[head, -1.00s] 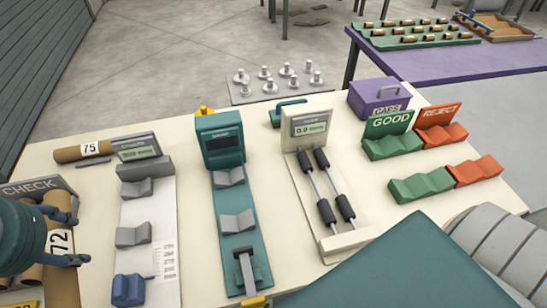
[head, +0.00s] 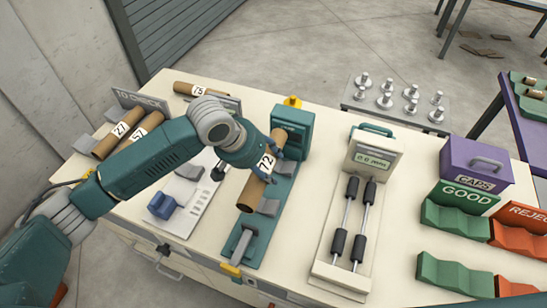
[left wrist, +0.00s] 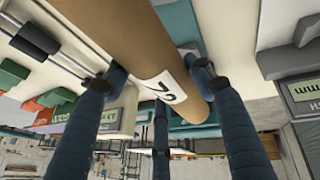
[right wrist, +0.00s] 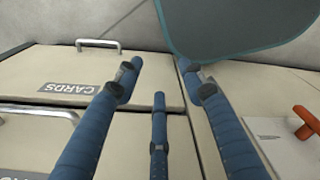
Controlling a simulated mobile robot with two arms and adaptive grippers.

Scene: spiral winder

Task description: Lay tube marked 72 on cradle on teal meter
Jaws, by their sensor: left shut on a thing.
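The brown tube marked 72 (head: 250,193) is held in my left gripper (head: 268,167) over the teal meter (head: 285,194). The tube runs along the meter's length, above its V-shaped cradle blocks; a grey one shows beside the tube (head: 269,207). I cannot tell whether the tube touches the cradle. In the left wrist view the left fingers (left wrist: 160,84) close around the tube (left wrist: 125,40), with the 72 label between them. My right gripper (right wrist: 160,82) is open and empty in the right wrist view, in front of drawers; it is not in the head view.
Tubes 27 (head: 112,145) and 57 (head: 138,133) lie at the left, with tube 75 (head: 190,89) behind. A grey gauge (head: 190,195) stands left of the teal meter and a roller meter (head: 372,155) right. Green GOOD (head: 455,217) and red REJECT cradles are at the right.

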